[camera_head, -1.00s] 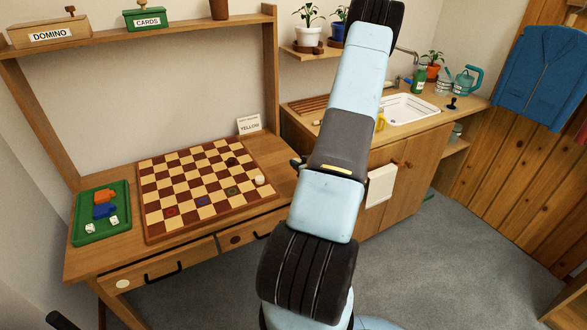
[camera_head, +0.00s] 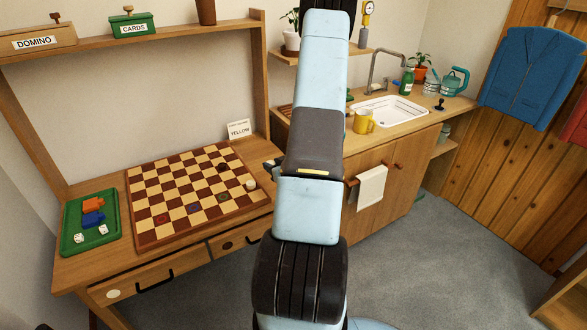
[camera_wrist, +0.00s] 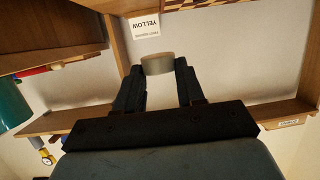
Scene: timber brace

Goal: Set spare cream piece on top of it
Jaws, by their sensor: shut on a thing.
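In the wrist view my gripper (camera_wrist: 158,78) is shut on a pale round piece (camera_wrist: 157,64), which looks greyish in shade. The piece sits between the two dark fingertips, off any surface. The checkered board (camera_head: 134,208) lies on the desk. A cream piece (camera_head: 250,184) stands near the board's right edge, and a dark piece (camera_head: 222,165) lies farther back. Some squares carry coloured outlines.
A YELLOW card (camera_head: 239,131) stands behind the board; it also shows in the wrist view (camera_wrist: 146,24). A green tray (camera_head: 70,238) with small game pieces lies left of the board. A shelf (camera_head: 165,34) runs above. A yellow mug (camera_head: 363,121) stands by the sink (camera_head: 400,110).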

